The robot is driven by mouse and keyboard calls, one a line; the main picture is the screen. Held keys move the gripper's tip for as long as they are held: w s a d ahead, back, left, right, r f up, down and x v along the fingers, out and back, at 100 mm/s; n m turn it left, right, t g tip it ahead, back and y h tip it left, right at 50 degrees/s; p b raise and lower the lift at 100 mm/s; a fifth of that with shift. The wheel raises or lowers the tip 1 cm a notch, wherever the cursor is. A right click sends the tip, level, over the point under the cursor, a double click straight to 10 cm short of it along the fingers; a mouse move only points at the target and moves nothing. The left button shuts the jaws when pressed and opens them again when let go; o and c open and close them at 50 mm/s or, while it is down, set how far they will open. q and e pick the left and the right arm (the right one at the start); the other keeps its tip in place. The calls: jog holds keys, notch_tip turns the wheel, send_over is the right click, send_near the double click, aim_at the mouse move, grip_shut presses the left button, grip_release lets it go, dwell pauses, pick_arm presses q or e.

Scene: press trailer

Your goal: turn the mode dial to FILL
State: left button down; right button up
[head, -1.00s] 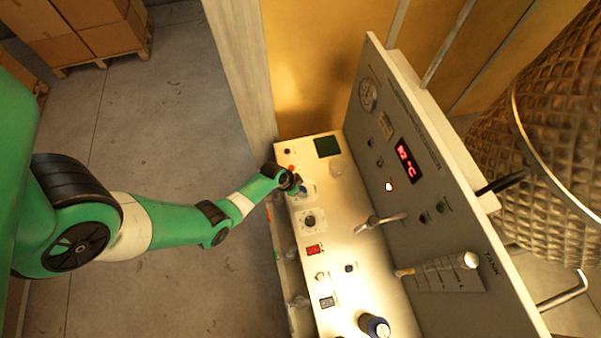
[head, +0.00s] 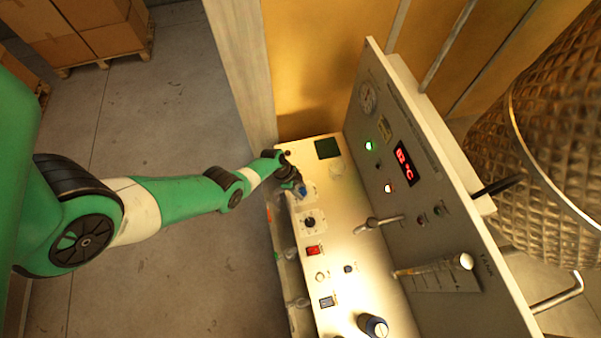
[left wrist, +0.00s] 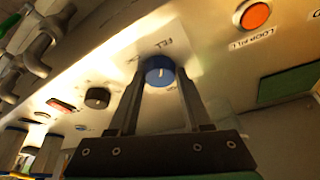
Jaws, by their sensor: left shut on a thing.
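The blue mode dial (head: 302,191) is on the console's sloped top, near its upper left edge. In the left wrist view the dial (left wrist: 159,70) has a pale pointer line on its face, and a small label that seems to read FILL stands just above it. My left gripper (head: 298,187) is at the dial. In the left wrist view its two fingers (left wrist: 160,85) are shut on the dial, one on each side. In the head view the gripper partly hides the dial. My right gripper is in neither view.
A black knob (head: 309,222) and a red switch (head: 313,251) lie below the dial. An orange button (left wrist: 256,14) is close by in the left wrist view. The upright panel (head: 400,215) carries a gauge, levers and a red display. Open floor lies left.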

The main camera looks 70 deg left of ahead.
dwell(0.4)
pick_arm(q)
jog(key=shift+c, duration=1.7)
grip_release()
jog(key=shift+r, duration=0.15)
